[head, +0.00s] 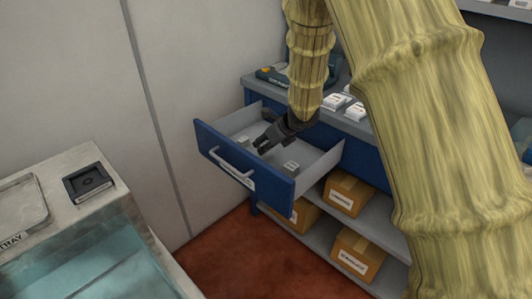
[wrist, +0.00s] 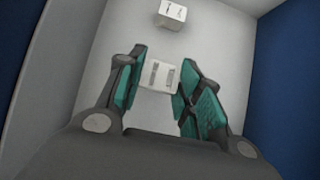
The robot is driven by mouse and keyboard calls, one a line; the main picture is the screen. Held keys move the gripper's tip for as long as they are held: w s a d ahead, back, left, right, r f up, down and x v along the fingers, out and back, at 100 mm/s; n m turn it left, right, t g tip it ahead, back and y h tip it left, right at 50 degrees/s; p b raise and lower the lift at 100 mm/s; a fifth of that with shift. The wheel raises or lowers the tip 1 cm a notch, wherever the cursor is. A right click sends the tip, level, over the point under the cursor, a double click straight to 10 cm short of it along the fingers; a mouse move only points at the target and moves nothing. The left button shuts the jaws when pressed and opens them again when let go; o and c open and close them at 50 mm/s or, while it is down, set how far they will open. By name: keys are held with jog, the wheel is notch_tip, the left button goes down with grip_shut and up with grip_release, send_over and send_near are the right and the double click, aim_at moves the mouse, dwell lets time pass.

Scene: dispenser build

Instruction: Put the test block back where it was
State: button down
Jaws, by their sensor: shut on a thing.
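My gripper (head: 262,145) is inside the open drawer (head: 236,180), low over its grey floor. In the wrist view, my gripper (wrist: 158,80) has its green-padded fingers shut on a small white block (wrist: 158,77) with grey markings, which seems to be the test block. I cannot tell whether this block touches the drawer floor. In the head view the fingers largely hide it.
The drawer's blue front and grey side walls surround my gripper closely. White boxes (head: 337,103) lie on the bench top above. Cardboard boxes (head: 349,194) stand on shelves below. A water-filled basin (head: 85,270) with a black square device (head: 90,183) on its rim is at left.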

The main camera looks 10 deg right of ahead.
jog(key=shift+f, duration=1.75)
jog(key=shift+f+b, duration=0.15)
jog(key=shift+b, duration=0.2)
jog(key=c, duration=1)
grip_release()
jog(key=shift+o, duration=0.2)
jog(key=shift+r, duration=0.2)
jog(key=v, duration=1.2)
jog(key=shift+p, duration=0.4)
